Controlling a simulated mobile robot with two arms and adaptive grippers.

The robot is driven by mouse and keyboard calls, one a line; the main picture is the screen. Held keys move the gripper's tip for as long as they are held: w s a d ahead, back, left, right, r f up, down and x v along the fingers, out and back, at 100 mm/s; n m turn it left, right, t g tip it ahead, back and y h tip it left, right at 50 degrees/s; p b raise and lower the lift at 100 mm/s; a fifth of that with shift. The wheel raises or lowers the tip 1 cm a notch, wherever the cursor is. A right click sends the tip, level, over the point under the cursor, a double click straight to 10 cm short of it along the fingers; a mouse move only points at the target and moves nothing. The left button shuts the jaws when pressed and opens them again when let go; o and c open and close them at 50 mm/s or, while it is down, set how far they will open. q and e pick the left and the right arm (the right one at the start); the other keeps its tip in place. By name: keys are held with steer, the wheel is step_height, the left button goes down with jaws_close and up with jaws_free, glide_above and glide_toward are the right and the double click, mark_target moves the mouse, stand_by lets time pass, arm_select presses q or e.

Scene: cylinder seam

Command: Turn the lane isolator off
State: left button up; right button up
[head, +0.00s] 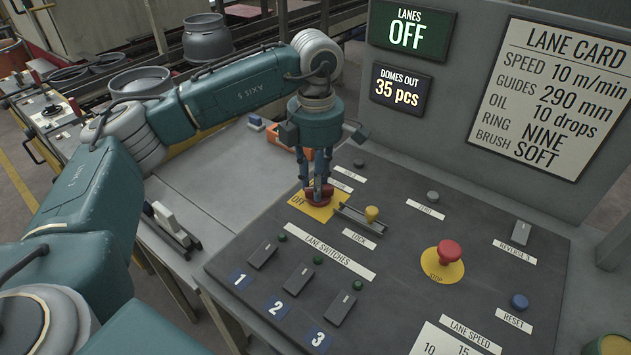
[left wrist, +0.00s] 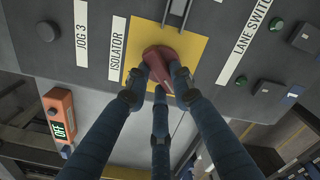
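The lane isolator is a red handle (head: 320,196) on a yellow plate (head: 299,203) marked OFF, at the back left of the grey control panel. In the left wrist view the red handle (left wrist: 172,68) lies between my fingertips, on the yellow plate (left wrist: 203,53) beside the ISOLATOR label (left wrist: 118,46). My left gripper (head: 318,190) points down onto the handle, its fingers closed in against its sides. The fingers hide part of the handle, so its exact angle is hard to read. The lanes display (head: 408,33) reads OFF. My right gripper is not in view.
A metal lock slide with a yellow knob (head: 371,214) sits close right of the isolator. Three lane switches (head: 298,281) are in front, a red stop button (head: 448,252) to the right. An orange box (head: 284,139) stands behind the panel's left edge.

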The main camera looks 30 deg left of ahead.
arm_select(q)
steer(key=o, duration=0.4)
steer(key=shift+r, duration=0.15)
step_height(320, 180, up, 12)
steer(key=shift+f, duration=0.1)
stand_by(0.6)
